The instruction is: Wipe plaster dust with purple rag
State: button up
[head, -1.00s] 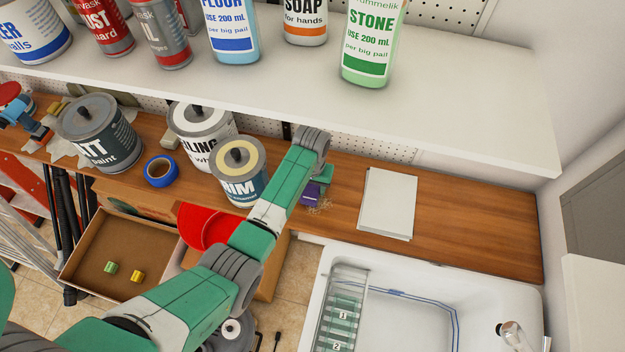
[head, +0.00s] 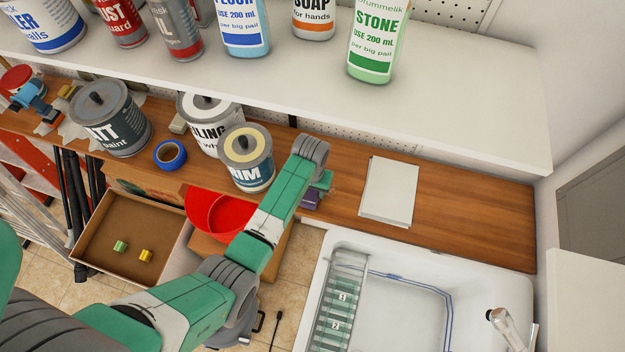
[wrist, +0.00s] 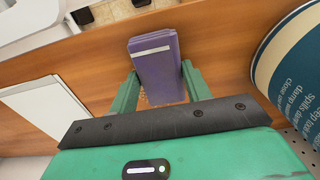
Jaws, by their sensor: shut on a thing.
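The purple rag (wrist: 155,66) is a folded block with a pale stripe, between the two green fingers of my gripper (wrist: 159,82) in the wrist view. My gripper is shut on it. In the head view the rag (head: 309,199) is low at the wooden counter, partly hidden by my arm; I cannot tell whether it touches the wood. A few pale tan specks of plaster dust (wrist: 146,97) show beside the rag's lower left edge in the wrist view. In the head view I cannot make out the dust now.
The TRIM paint can (head: 247,160) stands just left of my gripper. A stack of white sheets (head: 389,190) lies to the right, with bare counter beyond. The sink (head: 420,262) is in front, and the white shelf (head: 450,100) overhangs behind.

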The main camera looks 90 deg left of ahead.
jog(key=shift+s+d+f, duration=0.1)
jog(key=shift+s+d, duration=0.05)
jog(key=shift+d, duration=0.35)
jog(key=shift+s+d+f, duration=0.1)
jog(key=shift+d, duration=0.4)
jog(key=shift+w+r, duration=0.1)
